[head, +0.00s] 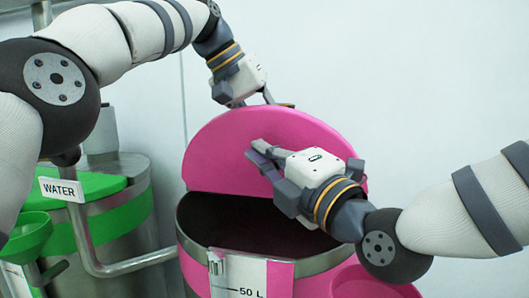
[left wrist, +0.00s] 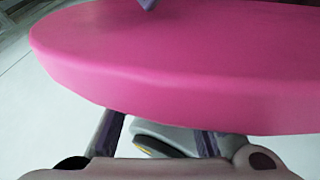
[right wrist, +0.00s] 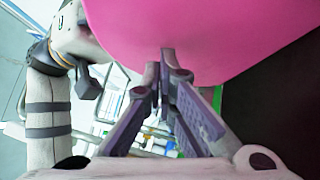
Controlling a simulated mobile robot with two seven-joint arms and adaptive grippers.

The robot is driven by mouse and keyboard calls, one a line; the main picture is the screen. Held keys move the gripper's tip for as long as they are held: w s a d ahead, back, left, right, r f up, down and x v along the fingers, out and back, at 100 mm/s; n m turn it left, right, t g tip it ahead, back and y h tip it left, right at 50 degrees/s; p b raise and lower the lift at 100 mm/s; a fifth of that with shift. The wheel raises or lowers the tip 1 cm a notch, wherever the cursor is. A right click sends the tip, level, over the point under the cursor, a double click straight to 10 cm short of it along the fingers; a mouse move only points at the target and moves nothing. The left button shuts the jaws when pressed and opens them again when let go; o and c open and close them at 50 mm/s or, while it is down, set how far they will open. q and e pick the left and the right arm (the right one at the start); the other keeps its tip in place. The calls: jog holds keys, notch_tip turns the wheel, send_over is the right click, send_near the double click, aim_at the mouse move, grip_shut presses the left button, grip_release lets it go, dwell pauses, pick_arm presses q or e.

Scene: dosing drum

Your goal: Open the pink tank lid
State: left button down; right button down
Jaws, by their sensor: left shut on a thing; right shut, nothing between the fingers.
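The pink tank lid (head: 225,150) stands tilted up at the back of the tank (head: 195,235), whose dark opening shows below it. My left gripper (head: 270,102) is at the lid's upper edge, behind it, and is shut on the lid side. In the left wrist view the lid (left wrist: 180,75) fills the top, with a grey rounded piece (left wrist: 160,140) between the fingers; the exact grip is partly hidden. My right gripper (head: 260,155) is shut and empty in front of the lid's inner face. In the right wrist view its fingertips (right wrist: 166,72) are close to the lid (right wrist: 220,35); contact is unclear.
A metal tank with a green lid (head: 85,187) and a WATER sign (head: 62,190) stands at left, near a green funnel (head: 28,235) and a pipe. A 50 L scale (head: 245,278) is on the pink tank's front. A pink rounded part (head: 370,285) is at lower right.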

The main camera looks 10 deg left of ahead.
pick_arm(q)
jog(key=shift+f, duration=0.25)
pick_arm(e)
jog(key=shift+f, duration=0.1)
